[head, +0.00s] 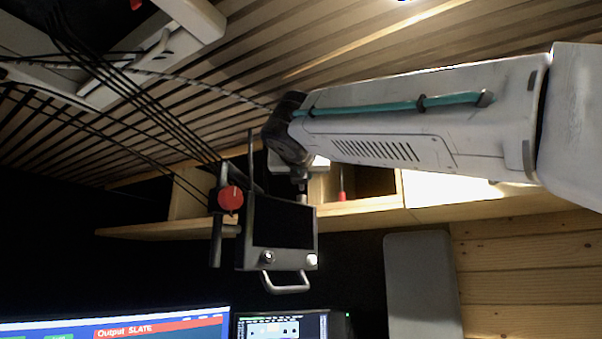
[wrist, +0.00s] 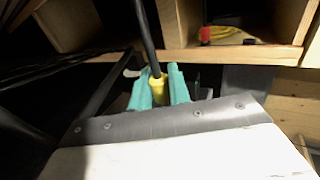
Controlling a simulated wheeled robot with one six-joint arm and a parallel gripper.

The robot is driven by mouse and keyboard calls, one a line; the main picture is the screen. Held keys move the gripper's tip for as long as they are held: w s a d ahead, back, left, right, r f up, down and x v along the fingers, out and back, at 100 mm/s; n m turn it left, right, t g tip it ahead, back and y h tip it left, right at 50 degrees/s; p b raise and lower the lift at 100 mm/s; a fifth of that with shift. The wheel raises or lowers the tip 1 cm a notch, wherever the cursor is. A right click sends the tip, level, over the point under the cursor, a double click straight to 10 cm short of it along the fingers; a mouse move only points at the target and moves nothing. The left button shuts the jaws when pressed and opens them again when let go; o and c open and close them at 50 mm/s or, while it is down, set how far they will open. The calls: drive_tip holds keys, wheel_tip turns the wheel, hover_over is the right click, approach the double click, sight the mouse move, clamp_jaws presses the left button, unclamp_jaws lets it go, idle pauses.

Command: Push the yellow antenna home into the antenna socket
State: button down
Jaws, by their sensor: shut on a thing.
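The yellow antenna (wrist: 157,85) shows in the wrist view as a yellow base with a black rod rising from it. My gripper (wrist: 158,90) is shut on the yellow base, one teal finger on each side. The lower end of the antenna is hidden by my gripper. In the head view a grey device with a dark screen (head: 283,222) hangs just below and left of my gripper's end. I cannot make out the antenna socket or whether the antenna touches it. The yellow base does not show in the head view.
A red knob (head: 230,199) sits at the device's left, and black cables (head: 130,92) run to it from the upper left. A wooden shelf (head: 365,207) is behind. It holds a red item, seen in the wrist view (wrist: 205,35). Lit screens (head: 120,325) stand below.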

drive_tip(key=shift+f, duration=1.35)
drive_tip(key=c, duration=1.2)
unclamp_jaws()
drive_tip(key=shift+c, duration=0.2)
drive_tip(key=s, duration=0.7)
drive_tip(key=shift+s+a, duration=0.4)
drive_tip(key=shift+a, duration=0.05)
